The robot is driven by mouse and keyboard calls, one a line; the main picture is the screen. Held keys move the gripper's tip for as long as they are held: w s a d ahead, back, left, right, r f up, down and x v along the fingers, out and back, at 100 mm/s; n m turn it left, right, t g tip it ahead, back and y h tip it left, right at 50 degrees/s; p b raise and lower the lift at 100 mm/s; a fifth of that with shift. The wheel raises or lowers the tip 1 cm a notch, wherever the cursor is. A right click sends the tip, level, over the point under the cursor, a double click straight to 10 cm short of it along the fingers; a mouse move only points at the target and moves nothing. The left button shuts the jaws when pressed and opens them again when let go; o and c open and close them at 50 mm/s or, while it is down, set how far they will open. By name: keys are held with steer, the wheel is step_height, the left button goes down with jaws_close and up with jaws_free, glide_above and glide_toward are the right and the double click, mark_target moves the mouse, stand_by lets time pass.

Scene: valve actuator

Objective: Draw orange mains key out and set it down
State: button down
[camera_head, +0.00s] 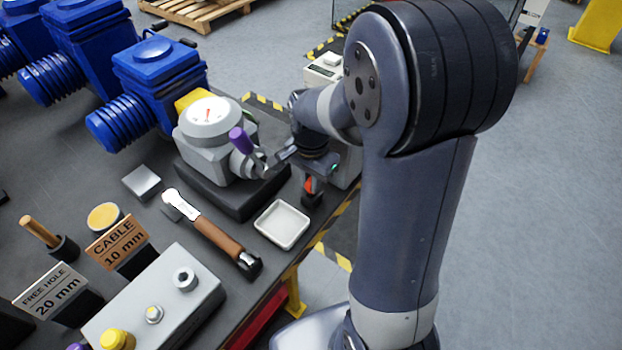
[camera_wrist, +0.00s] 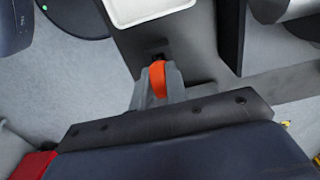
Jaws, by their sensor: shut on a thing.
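The orange mains key (camera_head: 309,185) is near the bench's right edge, under my wrist, partly hidden by the gripper. In the wrist view the orange key (camera_wrist: 157,78) shows between the two grey fingers of my gripper (camera_wrist: 158,88), which is shut on it. A small black block (camera_head: 312,198) sits just below the key. I cannot tell whether the key's shank is in it. A shallow white tray (camera_head: 282,244) lies empty on the bench, nearer the camera; the wrist view shows its edge (camera_wrist: 150,20).
A grey actuator (camera_head: 212,150) with a gauge and purple handle stands on a dark base left of my gripper. A brown-handled wrench (camera_head: 218,239) lies left of the tray. A grey box (camera_head: 350,165) stands behind my wrist. The bench edge is close on the right.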

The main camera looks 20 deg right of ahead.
steer(key=shift+f+b, duration=0.6)
steer(key=shift+f, duration=0.3)
steer(key=c, duration=1.3)
jaws_free()
steer(key=shift+c, duration=0.2)
steer(key=shift+r, duration=0.1)
step_height(320, 180, up, 11)
steer(key=shift+f, duration=0.2)
